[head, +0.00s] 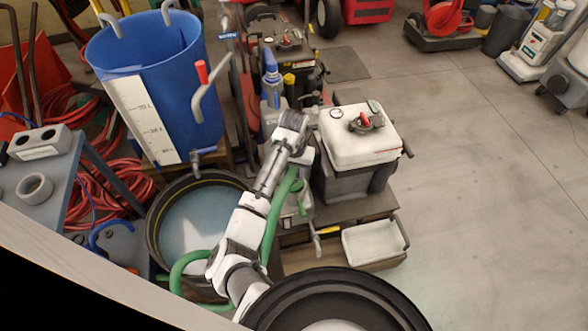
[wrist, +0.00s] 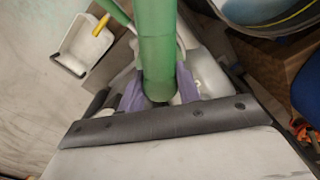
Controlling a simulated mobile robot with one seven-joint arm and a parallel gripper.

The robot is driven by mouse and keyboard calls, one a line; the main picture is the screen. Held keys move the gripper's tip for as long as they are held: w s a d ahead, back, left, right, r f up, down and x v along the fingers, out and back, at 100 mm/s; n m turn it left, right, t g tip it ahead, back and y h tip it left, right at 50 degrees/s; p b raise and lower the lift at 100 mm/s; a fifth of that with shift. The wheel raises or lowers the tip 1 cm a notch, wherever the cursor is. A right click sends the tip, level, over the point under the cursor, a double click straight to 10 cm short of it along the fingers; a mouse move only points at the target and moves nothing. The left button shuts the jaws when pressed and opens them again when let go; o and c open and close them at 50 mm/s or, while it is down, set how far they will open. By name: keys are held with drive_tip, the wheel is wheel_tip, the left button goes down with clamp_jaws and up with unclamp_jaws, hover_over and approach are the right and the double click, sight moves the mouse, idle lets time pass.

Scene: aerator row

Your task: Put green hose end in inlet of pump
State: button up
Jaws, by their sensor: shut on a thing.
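My gripper (wrist: 160,92) is shut on the green hose (wrist: 158,45), with a purple finger on each side of it. In the head view the hose (head: 272,225) loops beside my arm and rises to my gripper (head: 304,160). A pale grey body, perhaps the pump (wrist: 207,72), lies below and behind the hose in the wrist view. It partly shows under my arm in the head view (head: 298,207). The hose end is mostly hidden between the fingers. I cannot tell whether it touches an inlet.
A white-topped machine (head: 360,148) stands close right of my gripper. A black-rimmed tub of water (head: 157,232) and a blue tank (head: 190,110) are at left. A white tray (head: 373,243) with a yellow-handled tool (head: 328,231) beside it is lower right. Open floor lies right.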

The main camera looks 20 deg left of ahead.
drive_tip(key=shift+f+b, duration=0.45)
drive_tip(key=shift+f, duration=0.7)
drive_tip(key=o, duration=1.2)
wheel_tip(320, 180, up, 14)
drive_tip(key=p, duration=0.2)
drive_tip(key=shift+p, duration=0.3)
